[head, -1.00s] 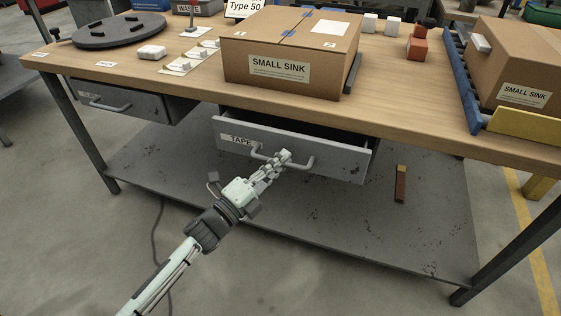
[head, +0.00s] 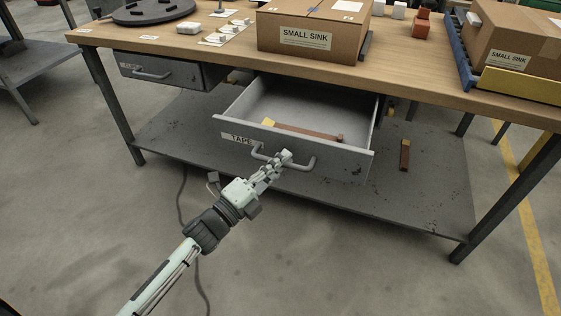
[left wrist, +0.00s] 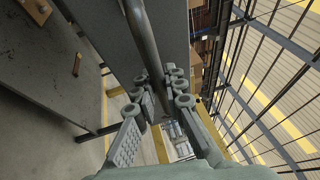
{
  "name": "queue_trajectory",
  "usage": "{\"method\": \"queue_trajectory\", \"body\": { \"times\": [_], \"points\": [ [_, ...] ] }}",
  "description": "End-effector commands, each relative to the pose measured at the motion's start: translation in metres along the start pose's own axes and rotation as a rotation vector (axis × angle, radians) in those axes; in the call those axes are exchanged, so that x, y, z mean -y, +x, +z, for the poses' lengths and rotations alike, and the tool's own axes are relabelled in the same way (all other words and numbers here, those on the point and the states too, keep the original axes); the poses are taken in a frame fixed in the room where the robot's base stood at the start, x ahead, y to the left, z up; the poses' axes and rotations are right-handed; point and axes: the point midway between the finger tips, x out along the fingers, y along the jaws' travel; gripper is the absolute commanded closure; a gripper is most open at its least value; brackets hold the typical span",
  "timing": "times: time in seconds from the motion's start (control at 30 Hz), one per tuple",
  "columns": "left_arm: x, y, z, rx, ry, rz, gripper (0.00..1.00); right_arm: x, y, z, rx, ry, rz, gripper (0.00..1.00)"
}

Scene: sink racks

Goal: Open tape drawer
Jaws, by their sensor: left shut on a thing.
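The tape drawer (head: 340,160) is a grey metal drawer with a "TAPE" label on its front, under the wooden workbench. It is pulled well out, and its inside is in view with a long brown thing with a yellow end (head: 300,130) in it. My left gripper (head: 284,157) is shut on the drawer's bar handle (head: 303,164), near its middle. In the left wrist view the handle (left wrist: 143,40) runs between the fingers (left wrist: 163,95). My right gripper is not in view.
A second drawer (head: 160,72) at the left is shut. The workbench top (head: 405,75) bears a "SMALL SINK" box (head: 312,35). Another box (head: 505,45) stands at the right. A brown and yellow thing (head: 404,155) lies on the lower shelf (head: 430,190).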

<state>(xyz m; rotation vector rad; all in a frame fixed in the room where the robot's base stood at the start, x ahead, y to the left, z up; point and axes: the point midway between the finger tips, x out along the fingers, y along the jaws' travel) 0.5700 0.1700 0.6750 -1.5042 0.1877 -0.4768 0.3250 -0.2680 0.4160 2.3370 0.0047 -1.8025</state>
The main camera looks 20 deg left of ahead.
Motion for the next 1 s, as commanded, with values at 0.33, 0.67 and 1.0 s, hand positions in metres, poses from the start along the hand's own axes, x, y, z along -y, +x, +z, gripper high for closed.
{"method": "queue_trajectory", "body": {
  "times": [0.33,0.67,1.0],
  "points": [
    [0.0008,0.0004,0.0011,0.002,0.001,-0.001,1.0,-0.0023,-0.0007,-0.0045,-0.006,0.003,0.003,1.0],
    [0.0007,0.0004,0.0007,0.001,0.0,-0.001,0.68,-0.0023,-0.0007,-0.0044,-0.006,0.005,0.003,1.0],
    [-0.0005,-0.0095,0.0005,0.002,-0.001,0.002,0.68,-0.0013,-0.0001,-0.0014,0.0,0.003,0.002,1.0]
  ]
}}
